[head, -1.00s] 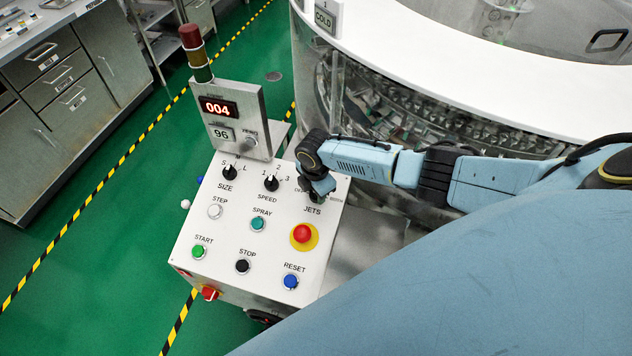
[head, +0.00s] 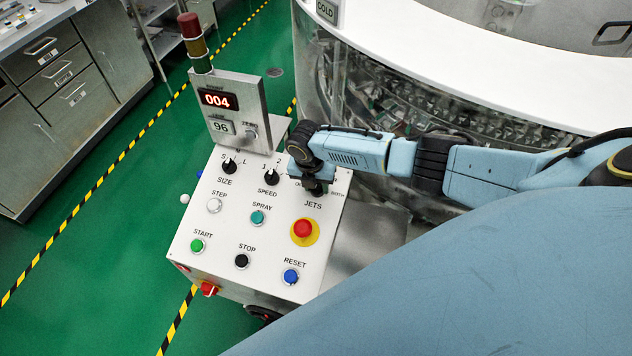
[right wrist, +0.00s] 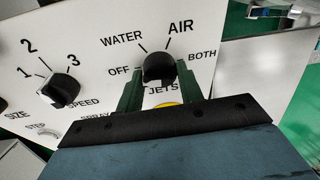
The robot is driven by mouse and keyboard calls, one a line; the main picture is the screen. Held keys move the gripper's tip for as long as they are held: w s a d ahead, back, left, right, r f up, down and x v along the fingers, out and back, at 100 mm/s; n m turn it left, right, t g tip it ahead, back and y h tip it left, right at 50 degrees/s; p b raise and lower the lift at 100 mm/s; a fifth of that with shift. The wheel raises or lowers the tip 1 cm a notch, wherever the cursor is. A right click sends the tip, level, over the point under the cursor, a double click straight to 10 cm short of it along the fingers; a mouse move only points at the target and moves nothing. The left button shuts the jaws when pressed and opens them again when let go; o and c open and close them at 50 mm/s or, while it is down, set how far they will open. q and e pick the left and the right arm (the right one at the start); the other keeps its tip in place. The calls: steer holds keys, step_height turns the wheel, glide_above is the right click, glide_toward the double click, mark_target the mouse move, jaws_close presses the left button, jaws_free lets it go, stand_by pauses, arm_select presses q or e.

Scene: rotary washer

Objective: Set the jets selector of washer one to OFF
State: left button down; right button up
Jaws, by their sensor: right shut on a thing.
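The jets selector is a black knob (right wrist: 159,67) on the white sloping panel (head: 215,235), with OFF, WATER, AIR and BOTH printed around it and JETS below. My right gripper (right wrist: 160,80) has its two green fingers on either side of this knob and is shut on it. In the head view my right gripper (head: 314,186) reaches down at the panel's upper right and mostly hides the knob. I cannot tell which label the knob points to. My left gripper is not in view.
The speed knob (head: 271,177) sits just left of my gripper, and the size knob (head: 230,166) is further left. A red emergency button (head: 303,228) lies below. A display post (head: 230,108) with a signal tower (head: 195,42) stands behind. The round washer (head: 420,60) is at the right.

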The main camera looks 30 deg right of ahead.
stand_by(0.3)
steer(key=o, duration=1)
steer(key=r, duration=0.4)
steer(key=a+r+p, duration=0.1)
steer(key=r, duration=0.4)
steer(key=a+r, duration=0.1)
steer(key=r, duration=0.3)
steer(key=shift+s+r, duration=0.1)
steer(key=shift+r, duration=0.05)
